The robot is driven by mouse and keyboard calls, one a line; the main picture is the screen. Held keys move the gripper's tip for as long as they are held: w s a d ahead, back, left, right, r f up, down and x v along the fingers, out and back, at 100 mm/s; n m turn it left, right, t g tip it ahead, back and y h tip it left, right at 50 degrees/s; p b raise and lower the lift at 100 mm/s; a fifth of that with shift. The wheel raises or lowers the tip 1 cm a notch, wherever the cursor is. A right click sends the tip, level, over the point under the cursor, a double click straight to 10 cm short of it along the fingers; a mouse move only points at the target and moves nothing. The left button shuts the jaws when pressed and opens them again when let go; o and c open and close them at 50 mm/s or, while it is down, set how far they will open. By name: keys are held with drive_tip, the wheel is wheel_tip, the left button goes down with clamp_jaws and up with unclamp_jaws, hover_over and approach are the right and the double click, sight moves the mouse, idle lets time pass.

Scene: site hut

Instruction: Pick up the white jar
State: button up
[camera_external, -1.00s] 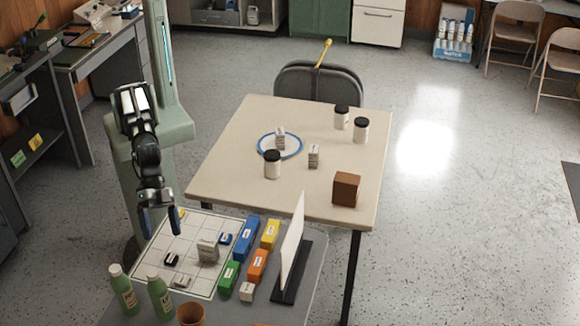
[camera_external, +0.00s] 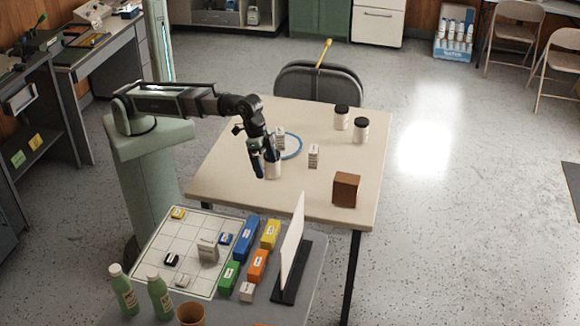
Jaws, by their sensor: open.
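Three white jars with black lids stand upright on the beige table. The nearest white jar (camera_external: 274,171) is at the table's left front, and my gripper (camera_external: 266,165) is over it, pointing down with open fingers. One finger shows at the jar's left side, and the gripper hides the jar's lid. I cannot tell whether the fingers touch the jar. The other two jars, a back jar (camera_external: 341,119) and a second jar (camera_external: 360,132), stand close together at the right rear.
A blue ring (camera_external: 293,153) lies behind the near jar, with a small white carton (camera_external: 280,140) by it. Another carton (camera_external: 314,156) and a brown block (camera_external: 346,190) stand to the right. A white upright panel (camera_external: 291,245) rises on the front grey table.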

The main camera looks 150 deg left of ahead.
drive_tip(key=s+a+n+g+h, duration=0.1)
drive_tip(key=s+a+g, duration=0.1)
drive_tip(key=s+a, duration=0.55)
drive_tip(key=s+a+g, duration=0.1)
drive_tip(key=s+a, duration=0.4)
drive_tip(key=s, duration=0.5)
hover_over(272, 165)
drive_tip(key=s+a, duration=0.2)
drive_tip(key=s, duration=0.1)
drive_tip(key=f, duration=0.9)
drive_tip(key=shift+w+a+f, duration=0.1)
drive_tip(key=shift+w+a, duration=0.1)
drive_tip(key=shift+w, duration=0.05)
drive_tip(key=shift+s+d+f, duration=0.1)
drive_tip(key=shift+d+f, duration=0.2)
drive_tip(key=shift+f, duration=0.55)
drive_tip(key=shift+d+f, duration=0.15)
drive_tip(key=shift+f, duration=1.65)
drive_tip(key=c, duration=1.3)
drive_tip(key=shift+c, duration=0.3)
drive_tip(key=shift+r, duration=0.15)
